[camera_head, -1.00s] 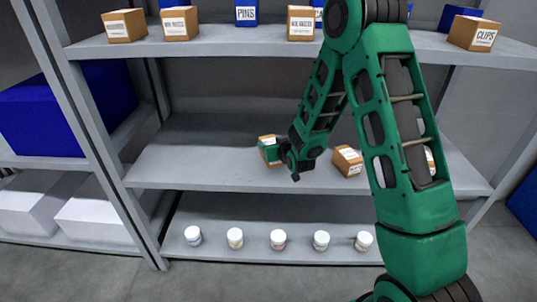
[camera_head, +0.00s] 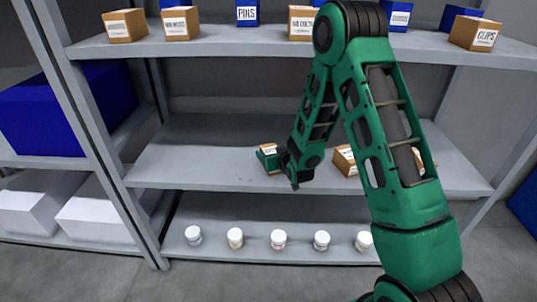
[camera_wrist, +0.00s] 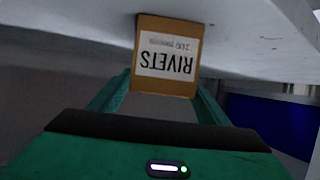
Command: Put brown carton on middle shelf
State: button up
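The brown carton (camera_head: 268,149) has a white label and is at the left-centre of the middle shelf (camera_head: 200,165). In the wrist view the brown carton (camera_wrist: 168,60) shows a RIVETS label upside down. My gripper (camera_head: 269,159) has green fingers, one on each side of the carton, and is shut on it. In the wrist view my gripper (camera_wrist: 163,90) reaches up from below to the carton. The carton's base is at or very close to the shelf surface; I cannot tell whether it touches. My gripper hides part of the carton in the head view.
Another brown carton (camera_head: 344,159) stands on the middle shelf to the right, partly behind my arm. The top shelf (camera_head: 215,37) holds several brown and blue boxes. Several white jars (camera_head: 278,239) stand in a row on the bottom shelf. The middle shelf's left part is clear.

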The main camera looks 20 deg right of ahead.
jog(key=shift+r, duration=0.1)
jog(key=v, duration=1.2)
jog(key=s+d+r+m+g+h, duration=0.2)
jog(key=s+d+r+g, duration=0.1)
jog(key=s+d, duration=0.4)
jog(key=s+d+r+m+g+h, duration=0.2)
jog(key=s+d+r+g, duration=0.15)
jog(key=s+d, duration=0.45)
jog(key=s+r+m+g+y, duration=0.1)
jog(key=s+r+g, duration=0.2)
jog(key=s, duration=0.9)
jog(key=s+r+m+g+y, duration=0.2)
jog(key=s+r+g, duration=0.2)
jog(key=s, duration=0.8)
jog(key=shift+d, duration=0.3)
jog(key=shift+s, duration=0.2)
